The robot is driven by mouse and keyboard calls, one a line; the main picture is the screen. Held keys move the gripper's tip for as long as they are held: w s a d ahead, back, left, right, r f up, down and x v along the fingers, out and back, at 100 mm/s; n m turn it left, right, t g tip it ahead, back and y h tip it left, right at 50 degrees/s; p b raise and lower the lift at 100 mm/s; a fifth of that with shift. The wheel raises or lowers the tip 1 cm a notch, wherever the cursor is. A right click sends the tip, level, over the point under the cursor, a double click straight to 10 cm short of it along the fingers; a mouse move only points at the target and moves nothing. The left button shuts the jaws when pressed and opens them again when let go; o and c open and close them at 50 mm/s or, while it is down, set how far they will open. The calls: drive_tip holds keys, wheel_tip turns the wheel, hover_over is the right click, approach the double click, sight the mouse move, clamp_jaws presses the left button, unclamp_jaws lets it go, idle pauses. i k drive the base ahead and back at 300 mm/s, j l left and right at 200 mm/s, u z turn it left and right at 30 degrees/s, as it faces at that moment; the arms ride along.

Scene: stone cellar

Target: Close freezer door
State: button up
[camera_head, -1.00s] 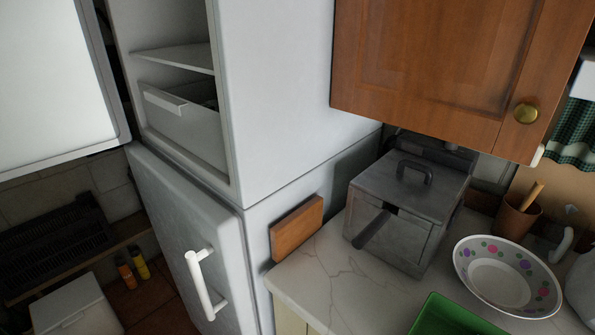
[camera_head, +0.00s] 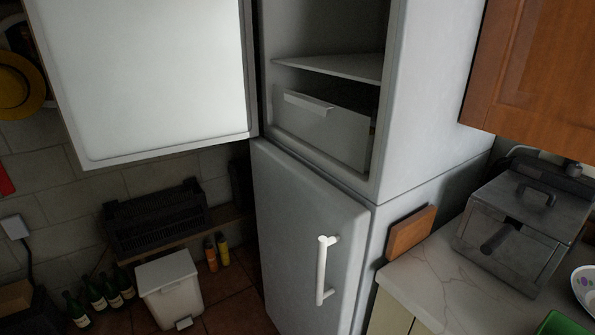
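The upper freezer door (camera_head: 150,75) stands wide open to the left, its white inner face towards me. The open freezer compartment (camera_head: 325,40) shows a shelf (camera_head: 330,67) and a drawer with a pale front (camera_head: 318,126). The lower fridge door (camera_head: 300,230) is shut and has a white vertical handle (camera_head: 323,270). The freezer door's outer face and handle are hidden. My gripper is not in view.
A worktop (camera_head: 430,285) with a metal fryer (camera_head: 525,225) and a wooden board (camera_head: 410,231) is at the right, under a wooden cabinet (camera_head: 530,70). A white bin (camera_head: 170,285), bottles (camera_head: 100,290) and a black rack (camera_head: 155,220) stand at the lower left.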

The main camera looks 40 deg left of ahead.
sight(128, 81)
drive_tip(key=u, duration=1.65)
drive_tip(key=i+j+u, duration=0.1)
drive_tip(key=u, duration=0.35)
drive_tip(key=i+u, duration=0.1)
drive_tip(key=u, duration=0.75)
drive_tip(key=i+l, duration=0.2)
drive_tip(key=i, duration=0.15)
drive_tip(key=i+l, duration=0.2)
drive_tip(key=i, duration=0.2)
drive_tip(key=i+l, duration=0.2)
drive_tip(key=i, duration=0.15)
drive_tip(key=i+l, duration=0.1)
drive_tip(key=l, duration=0.2)
